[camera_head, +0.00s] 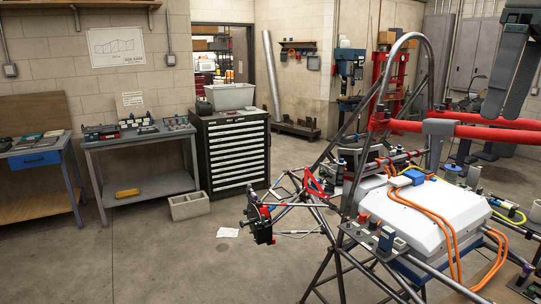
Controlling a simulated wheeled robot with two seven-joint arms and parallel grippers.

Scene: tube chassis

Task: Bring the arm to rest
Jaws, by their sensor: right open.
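My right gripper (512,102) is at the top right corner in the head view, dark grey, partly cut off by the picture's edge. Its fingers hang down, apart, with nothing seen between them. It appears in front of the red tube (460,129) of the tube chassis (348,150); the gap to the tube cannot be told. The chassis fills the right side, with a white battery-like box (422,212) and orange cables on it. My left gripper is not in view.
A black drawer cabinet (231,152) carries a grey bin (230,96). A workbench (137,137) with small parts and a bench with a blue drawer (36,160) stand at left. The floor at front left is clear.

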